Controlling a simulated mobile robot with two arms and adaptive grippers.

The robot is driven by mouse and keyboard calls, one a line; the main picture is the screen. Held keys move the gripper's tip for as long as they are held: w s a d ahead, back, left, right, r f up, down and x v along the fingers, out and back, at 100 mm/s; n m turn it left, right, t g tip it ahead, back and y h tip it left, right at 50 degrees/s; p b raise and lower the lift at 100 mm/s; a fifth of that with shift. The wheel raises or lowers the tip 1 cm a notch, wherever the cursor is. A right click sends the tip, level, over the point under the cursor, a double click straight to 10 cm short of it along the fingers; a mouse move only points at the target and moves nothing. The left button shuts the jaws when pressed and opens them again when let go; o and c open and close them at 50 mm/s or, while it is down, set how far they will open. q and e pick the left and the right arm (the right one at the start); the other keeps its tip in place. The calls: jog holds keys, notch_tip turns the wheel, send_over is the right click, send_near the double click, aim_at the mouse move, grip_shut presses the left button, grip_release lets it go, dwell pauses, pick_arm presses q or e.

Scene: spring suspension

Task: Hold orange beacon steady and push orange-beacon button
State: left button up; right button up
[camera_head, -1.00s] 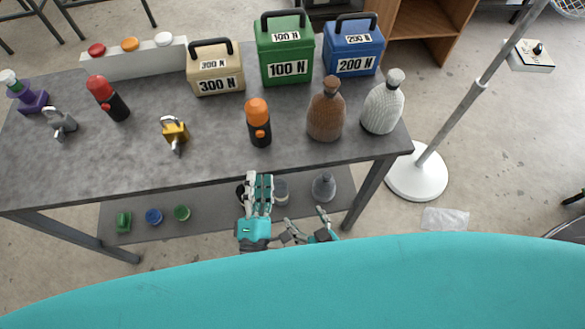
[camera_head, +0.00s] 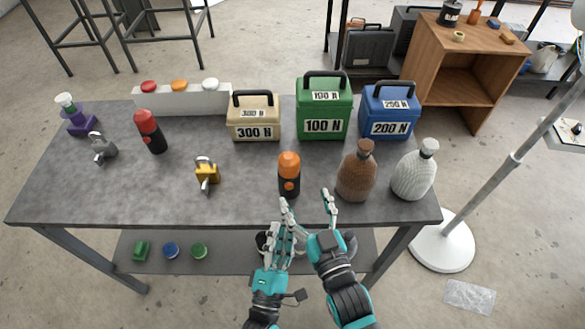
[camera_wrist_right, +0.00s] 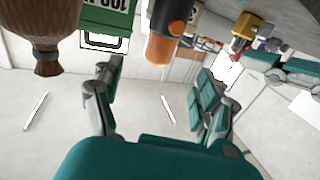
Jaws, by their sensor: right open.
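The orange beacon (camera_head: 289,175), with an orange cap and black body, stands upright near the table's front edge. It also shows at the top of the right wrist view (camera_wrist_right: 172,32), upside down. The orange button (camera_head: 180,85) is the middle one on a pale button panel (camera_head: 205,102) at the table's back left. My right gripper (camera_head: 308,203) is open and empty, in front of and below the beacon, with its fingers spread; it is apart from the beacon. My left gripper (camera_head: 279,230) is beside it, lower and to the left; its finger opening is unclear.
A brown bottle (camera_head: 357,172) and a grey bottle (camera_head: 414,170) stand right of the beacon. A yellow padlock (camera_head: 207,173) and red beacon (camera_head: 150,131) stand left. Beige (camera_head: 254,120), green (camera_head: 323,108) and blue (camera_head: 388,112) weights line the back. The front-left tabletop is clear.

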aim_at(292, 172)
jog(key=x, duration=1.1)
jog(key=shift+w+f, duration=0.1)
jog(key=shift+w, duration=0.05)
jog(key=c, duration=1.3)
pick_arm(q)
grip_shut()
pick_arm(e)
jog(key=shift+c, duration=0.4)
pick_arm(q)
jog(key=shift+m, duration=0.3)
